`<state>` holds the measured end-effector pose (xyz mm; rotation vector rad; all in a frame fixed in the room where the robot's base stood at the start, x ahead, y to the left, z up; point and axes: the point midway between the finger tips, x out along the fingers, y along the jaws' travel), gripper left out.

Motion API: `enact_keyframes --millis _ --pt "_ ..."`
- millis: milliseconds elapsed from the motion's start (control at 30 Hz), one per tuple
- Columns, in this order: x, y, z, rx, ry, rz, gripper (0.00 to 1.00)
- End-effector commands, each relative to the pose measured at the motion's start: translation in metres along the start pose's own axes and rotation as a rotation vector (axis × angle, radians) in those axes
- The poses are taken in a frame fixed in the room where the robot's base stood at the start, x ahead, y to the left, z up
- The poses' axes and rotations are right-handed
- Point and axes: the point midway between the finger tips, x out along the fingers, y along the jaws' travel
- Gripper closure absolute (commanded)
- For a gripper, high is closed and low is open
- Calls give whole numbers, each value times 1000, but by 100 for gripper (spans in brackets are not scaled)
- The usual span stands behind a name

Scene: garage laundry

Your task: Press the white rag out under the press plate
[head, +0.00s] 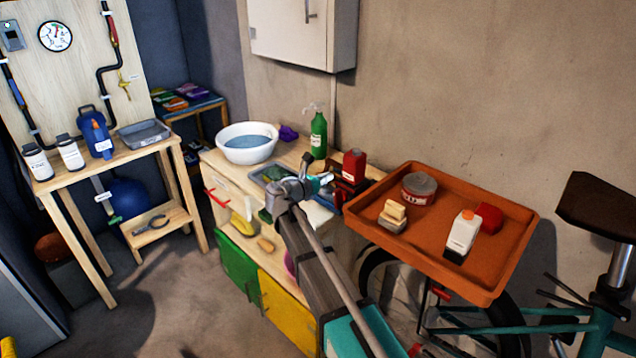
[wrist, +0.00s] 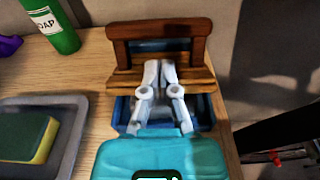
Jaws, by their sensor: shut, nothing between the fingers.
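The press stands on the wooden counter, with a wooden frame (wrist: 158,28), a slatted wooden press plate (wrist: 196,80) and a blue tray (wrist: 122,112) beneath. In the head view the press (head: 350,187) is partly hidden behind my arm. My gripper (wrist: 160,66) is shut and empty, its fingertips over the middle of the press plate. I cannot tell whether they touch it. My gripper also shows in the head view (head: 328,178), beside the press. I cannot clearly make out the white rag; the plate and my fingers hide most of the tray.
A grey tray with a yellow-green sponge (wrist: 28,138) lies left of the press. A green soap bottle (wrist: 52,22) stands behind it. A white basin of water (head: 247,143) is further left.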

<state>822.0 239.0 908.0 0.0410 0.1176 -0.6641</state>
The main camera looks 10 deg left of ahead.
Motion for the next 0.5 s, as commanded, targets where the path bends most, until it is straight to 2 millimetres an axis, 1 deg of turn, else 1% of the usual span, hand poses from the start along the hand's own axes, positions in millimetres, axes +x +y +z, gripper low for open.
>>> enact_keyframes --millis 33,100,200,500 --pt "7 1 -1 0 0 -2 100" --pt "13 0 0 0 0 -2 100" --pt "19 0 0 0 0 -1 100" --pt "22 0 0 0 0 0 100"
